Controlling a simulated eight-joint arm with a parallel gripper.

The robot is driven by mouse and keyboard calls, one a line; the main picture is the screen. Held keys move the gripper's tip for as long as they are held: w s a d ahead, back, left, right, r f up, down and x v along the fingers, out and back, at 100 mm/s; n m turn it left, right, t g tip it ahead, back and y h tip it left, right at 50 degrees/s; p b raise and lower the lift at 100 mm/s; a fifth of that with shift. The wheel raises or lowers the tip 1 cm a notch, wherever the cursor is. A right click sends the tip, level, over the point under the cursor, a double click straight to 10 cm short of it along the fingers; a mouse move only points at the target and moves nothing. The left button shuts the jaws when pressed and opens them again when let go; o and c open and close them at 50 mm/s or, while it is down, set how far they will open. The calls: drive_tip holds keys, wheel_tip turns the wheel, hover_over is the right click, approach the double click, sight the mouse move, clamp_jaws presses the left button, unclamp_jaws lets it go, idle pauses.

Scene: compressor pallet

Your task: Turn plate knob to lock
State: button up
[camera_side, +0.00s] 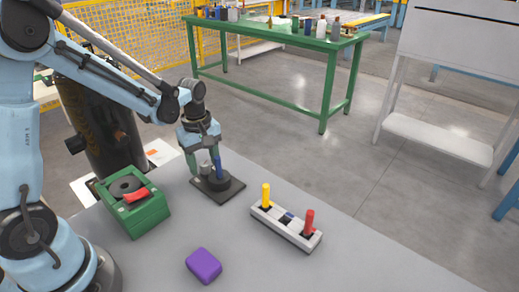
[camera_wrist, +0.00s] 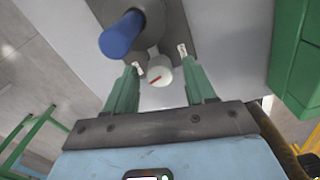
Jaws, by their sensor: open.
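A dark plate (camera_side: 230,190) lies on the grey table, with a round black base on it. A blue peg (camera_side: 217,166) stands in this base and shows large in the wrist view (camera_wrist: 121,36). The plate knob (camera_wrist: 160,72) is a pale round knob with a red mark, beside the base; in the side view it is small and grey (camera_side: 205,168). My gripper (camera_wrist: 160,58) points down over the plate with green fingers open, one on each side of the knob. A gap shows between knob and fingers in the wrist view. Fingertip height is hard to tell.
A white rack (camera_side: 272,220) holds a yellow peg (camera_side: 266,195) and a red peg (camera_side: 309,222), with a dark blue-marked slot between. A green box (camera_side: 145,215) with a red part stands left of the plate. A purple block (camera_side: 204,265) lies in front. Table between them is clear.

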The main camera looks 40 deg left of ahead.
sight(203, 163)
clamp_jaws()
drive_tip(key=shift+m, duration=1.6)
unclamp_jaws()
wheel_tip(203, 163, up, 12)
